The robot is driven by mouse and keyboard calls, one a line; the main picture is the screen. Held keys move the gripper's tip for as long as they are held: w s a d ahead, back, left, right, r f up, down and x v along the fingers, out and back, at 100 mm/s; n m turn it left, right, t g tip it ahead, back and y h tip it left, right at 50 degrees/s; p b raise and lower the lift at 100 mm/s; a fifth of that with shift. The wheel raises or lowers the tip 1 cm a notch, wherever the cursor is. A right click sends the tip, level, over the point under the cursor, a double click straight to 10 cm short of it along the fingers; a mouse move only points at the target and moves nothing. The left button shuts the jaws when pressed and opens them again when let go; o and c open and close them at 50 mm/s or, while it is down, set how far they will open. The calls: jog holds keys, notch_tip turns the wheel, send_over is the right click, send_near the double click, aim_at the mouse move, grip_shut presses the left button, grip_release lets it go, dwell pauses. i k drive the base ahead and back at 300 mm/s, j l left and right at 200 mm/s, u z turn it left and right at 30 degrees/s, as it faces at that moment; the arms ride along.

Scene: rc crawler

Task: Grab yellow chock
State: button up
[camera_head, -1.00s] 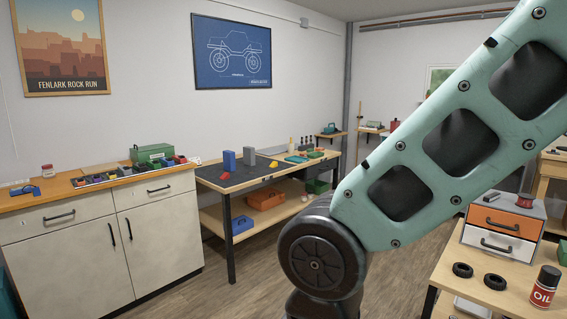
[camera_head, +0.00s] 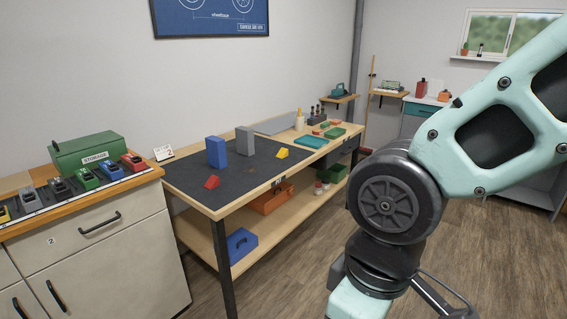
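The yellow chock (camera_head: 282,153) is a small wedge on the dark mat of the workbench (camera_head: 172,187), towards the mat's right side near the bench's front edge. A red chock (camera_head: 212,182) of similar shape lies on the same mat, nearer and to the left. A blue block (camera_head: 216,152) and a grey block (camera_head: 245,140) stand upright behind them. My arm fills the right of the view, apart from the bench. My gripper is out of the picture.
A cabinet (camera_head: 128,240) at the left carries a green storage box (camera_head: 88,152) and a row of small toy vehicles. A lower shelf holds a blue case (camera_head: 241,243) and an orange toolbox (camera_head: 272,199). Wooden floor is open in front of the bench.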

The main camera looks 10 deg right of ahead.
aim_at(284, 152)
jog(key=i+j+z, duration=0.1)
jog(key=i, duration=0.3)
jog(key=i+j+z, duration=0.1)
jog(key=i, duration=0.35)
jog(key=i+l, duration=0.2)
jog(key=i, duration=0.5)
jog(key=i+l, duration=0.2)
jog(key=i, duration=0.5)
jog(key=i+l, duration=0.15)
jog(key=i, duration=0.55)
jog(key=i+l+z, duration=0.1)
jog(key=i, duration=0.6)
jog(key=l, duration=0.1)
